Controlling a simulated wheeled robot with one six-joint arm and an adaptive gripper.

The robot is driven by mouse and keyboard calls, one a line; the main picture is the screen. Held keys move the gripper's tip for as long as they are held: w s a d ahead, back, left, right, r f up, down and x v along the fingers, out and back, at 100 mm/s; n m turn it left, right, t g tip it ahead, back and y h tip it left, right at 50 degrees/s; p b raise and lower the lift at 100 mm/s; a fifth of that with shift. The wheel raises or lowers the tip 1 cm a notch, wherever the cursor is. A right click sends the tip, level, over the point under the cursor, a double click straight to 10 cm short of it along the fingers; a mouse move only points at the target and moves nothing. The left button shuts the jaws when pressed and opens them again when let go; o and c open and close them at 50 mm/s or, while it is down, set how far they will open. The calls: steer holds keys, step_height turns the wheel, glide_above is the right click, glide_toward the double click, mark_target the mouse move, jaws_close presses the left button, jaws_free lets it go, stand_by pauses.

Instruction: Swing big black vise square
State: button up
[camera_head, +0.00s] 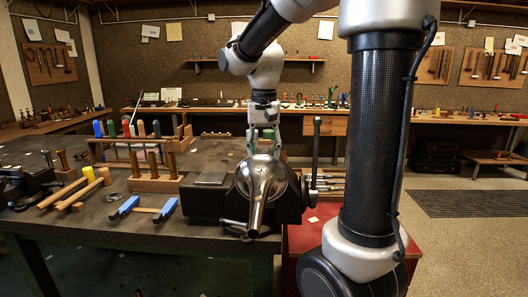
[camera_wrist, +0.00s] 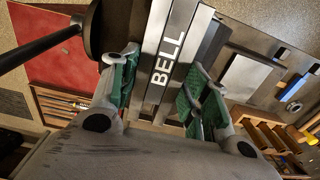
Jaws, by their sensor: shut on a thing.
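The big black vise (camera_head: 205,203) sits at the front right corner of the dark bench, its body lying mostly left to right in the head view. A shiny silver flared piece (camera_head: 262,178) is in front of it and hides part of it. The vise's upright dark handle bar (camera_head: 315,150) is at its right. In the wrist view the vise shows as a steel block marked BELL (camera_wrist: 166,60), with a bar and round black end at upper left. My gripper (camera_head: 264,148) is behind the silver piece, its green-padded fingers (camera_wrist: 162,95) shut on the block from both sides.
Another black vise (camera_head: 22,187) is at far left. A red surface (camera_head: 302,238) is below right.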

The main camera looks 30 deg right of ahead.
steer(key=o, duration=1.5)
steer(key=shift+c, duration=0.2)
step_height(320, 180, up, 12)
